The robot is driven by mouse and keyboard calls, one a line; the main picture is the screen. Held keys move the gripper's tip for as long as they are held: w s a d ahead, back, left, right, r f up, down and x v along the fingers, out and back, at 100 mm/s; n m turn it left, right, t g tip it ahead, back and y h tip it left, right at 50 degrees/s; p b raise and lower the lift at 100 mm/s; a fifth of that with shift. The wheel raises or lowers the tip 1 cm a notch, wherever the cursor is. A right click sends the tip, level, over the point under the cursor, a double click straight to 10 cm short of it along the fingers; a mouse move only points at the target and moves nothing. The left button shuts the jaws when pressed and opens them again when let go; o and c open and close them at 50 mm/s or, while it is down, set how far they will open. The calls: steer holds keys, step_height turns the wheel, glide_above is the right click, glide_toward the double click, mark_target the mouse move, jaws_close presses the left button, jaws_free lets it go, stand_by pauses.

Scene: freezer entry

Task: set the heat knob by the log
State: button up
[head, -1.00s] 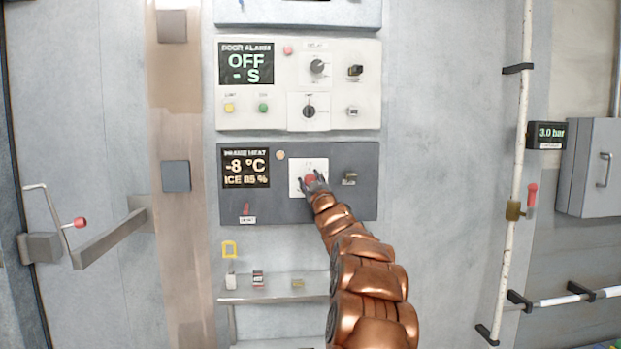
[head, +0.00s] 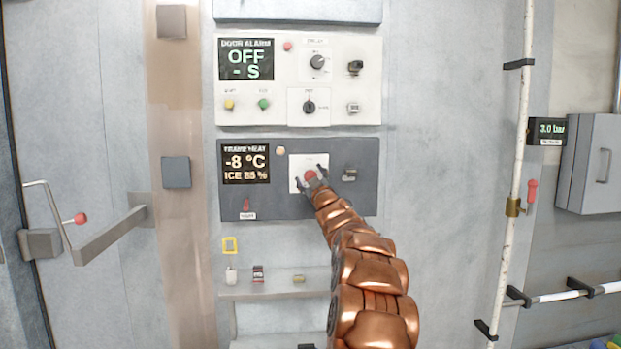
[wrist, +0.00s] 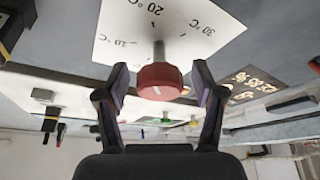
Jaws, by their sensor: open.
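The red heat knob (head: 310,175) sits on a white plate (head: 297,185) in the dark frame heat panel (head: 268,205). In the wrist view the knob (wrist: 160,80) stands out on a stem from the plate, whose marks read 10, 20 and 30 °C. My gripper (head: 311,178) is open in front of the plate. Its two fingers (wrist: 160,88) are on either side of the knob, with a gap visible on each side. The panel's display (head: 246,163) reads -8 °C and ICE 85 %. I cannot make out the log in these frames.
The door alarm panel (head: 350,85) with its knobs and buttons is just above. A dark switch (head: 349,175) is close to the right of my gripper. A shelf (head: 260,292) with small items is below. A white pipe (head: 515,160) runs at the right.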

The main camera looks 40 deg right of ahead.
steer(key=shift+s, duration=0.1)
steer(key=v, duration=1.1)
steer(key=shift+s+a, duration=0.2)
steer(key=shift+s, duration=0.15)
steer(key=shift+f, duration=0.2)
steer(key=shift+w+a, duration=0.1)
stand_by(0.4)
